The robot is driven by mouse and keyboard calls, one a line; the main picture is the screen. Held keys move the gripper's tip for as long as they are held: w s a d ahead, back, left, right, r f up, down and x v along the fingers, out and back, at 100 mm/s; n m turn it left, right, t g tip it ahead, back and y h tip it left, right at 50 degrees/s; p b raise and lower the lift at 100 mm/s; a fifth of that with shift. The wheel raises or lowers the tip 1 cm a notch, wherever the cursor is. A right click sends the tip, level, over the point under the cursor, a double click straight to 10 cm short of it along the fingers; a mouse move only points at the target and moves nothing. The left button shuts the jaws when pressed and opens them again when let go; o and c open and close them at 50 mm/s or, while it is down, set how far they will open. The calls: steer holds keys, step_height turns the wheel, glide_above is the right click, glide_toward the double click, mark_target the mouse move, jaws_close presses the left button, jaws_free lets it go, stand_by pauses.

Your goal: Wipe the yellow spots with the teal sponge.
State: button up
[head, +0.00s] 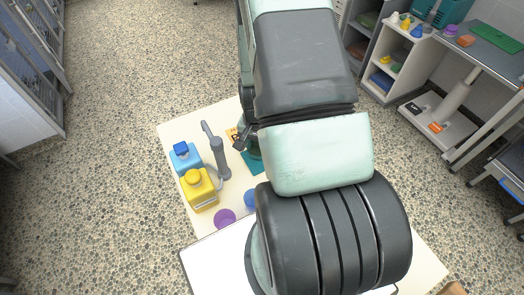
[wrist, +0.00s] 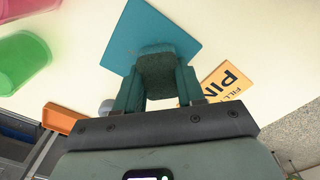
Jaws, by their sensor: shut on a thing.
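My gripper (wrist: 159,92) is shut on a dark teal sponge (wrist: 160,73), a block with a speckled surface between its two fingers. The sponge is over or against a flat teal square (wrist: 150,30) on the cream table; I cannot tell whether it touches. The teal square also shows in the head view (head: 253,165), mostly behind my arm. In the head view my arm hides the sponge and most of the gripper. I see no yellow spots in either view; part of the table is hidden.
An orange card with print (wrist: 229,80) lies right of the gripper. Pink (wrist: 18,8) and green (wrist: 20,62) containers and an orange tray (wrist: 62,118) are left.

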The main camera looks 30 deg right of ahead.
steer(key=shift+w, duration=0.8)
steer(key=shift+s+f, duration=0.15)
steer(key=shift+s, duration=3.1)
steer(key=shift+s+a, duration=0.1)
steer(key=shift+s, duration=0.2)
steer(key=shift+w, duration=3.1)
steer(key=shift+w+a, duration=0.1)
steer(key=shift+w, duration=0.3)
steer(key=shift+r, duration=0.2)
steer(key=shift+s+f, duration=0.25)
steer(key=shift+s, duration=1)
steer(key=shift+s+r, duration=0.1)
steer(key=shift+s, duration=2.15)
steer(key=shift+w+r, duration=0.15)
steer(key=shift+r, duration=0.2)
step_height(320, 180, up, 7)
steer(key=shift+r, duration=0.15)
